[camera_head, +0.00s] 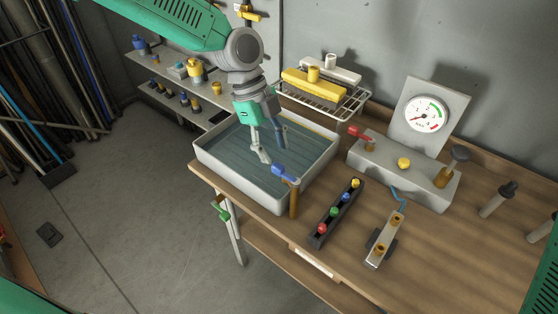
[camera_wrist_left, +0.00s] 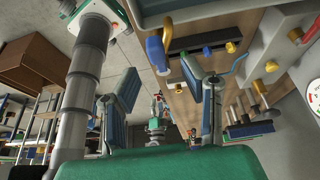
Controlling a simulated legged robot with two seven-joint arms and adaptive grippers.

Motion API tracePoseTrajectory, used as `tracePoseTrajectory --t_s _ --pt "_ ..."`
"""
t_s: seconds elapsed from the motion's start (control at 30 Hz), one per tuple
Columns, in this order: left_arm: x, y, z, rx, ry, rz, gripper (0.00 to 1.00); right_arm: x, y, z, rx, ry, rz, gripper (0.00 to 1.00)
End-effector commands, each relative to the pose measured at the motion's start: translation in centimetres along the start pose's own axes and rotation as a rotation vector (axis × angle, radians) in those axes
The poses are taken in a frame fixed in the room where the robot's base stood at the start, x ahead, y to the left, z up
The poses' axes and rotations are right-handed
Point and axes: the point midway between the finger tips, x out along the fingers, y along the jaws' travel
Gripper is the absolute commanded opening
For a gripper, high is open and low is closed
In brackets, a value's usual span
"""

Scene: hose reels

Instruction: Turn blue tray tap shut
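The blue tap handle (camera_head: 285,173) sits on a brass post (camera_head: 294,200) at the front right corner of the pale, water-filled tray (camera_head: 236,188). The handle slants from upper left to lower right in the head view. My left gripper (camera_head: 274,152) points down over the tray, a little behind the handle, with its fingers apart and nothing between them. In the left wrist view the blue handle (camera_wrist_left: 156,52) shows beyond the gap between the open fingers (camera_wrist_left: 160,68). I cannot tell whether a fingertip touches it. My right gripper is not in view.
A black strip with coloured knobs (camera_head: 338,214) and a metal block with brass fittings (camera_head: 384,240) lie right of the tap. A grey block with a red lever (camera_head: 360,135) and a gauge (camera_head: 427,114) stand behind.

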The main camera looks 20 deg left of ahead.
Motion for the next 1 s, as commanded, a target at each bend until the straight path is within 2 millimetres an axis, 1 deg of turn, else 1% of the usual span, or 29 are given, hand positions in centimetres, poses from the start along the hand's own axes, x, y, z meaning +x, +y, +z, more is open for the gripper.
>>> tracePoseTrajectory --t_s 0.03,0.2,0.3,0.37,0.5,1.0 --pt "-1.3 -0.1 0.0 0.000 0.000 -0.005 0.38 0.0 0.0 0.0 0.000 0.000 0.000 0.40" --pt "-4.5 -0.1 0.1 0.001 0.001 -0.003 0.38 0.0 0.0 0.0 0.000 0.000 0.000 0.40" --pt "-5.8 -0.2 0.2 0.000 0.000 -0.002 0.38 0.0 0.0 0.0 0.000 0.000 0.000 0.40" --pt "-6.3 -0.2 0.2 0.000 0.001 -0.002 0.38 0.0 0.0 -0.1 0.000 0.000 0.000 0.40" --pt "-6.9 -0.1 0.2 0.000 0.001 0.001 0.38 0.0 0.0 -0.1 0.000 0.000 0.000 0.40" --pt "-6.9 -0.1 0.2 0.000 0.001 0.001 0.38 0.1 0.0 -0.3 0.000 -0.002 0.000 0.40"
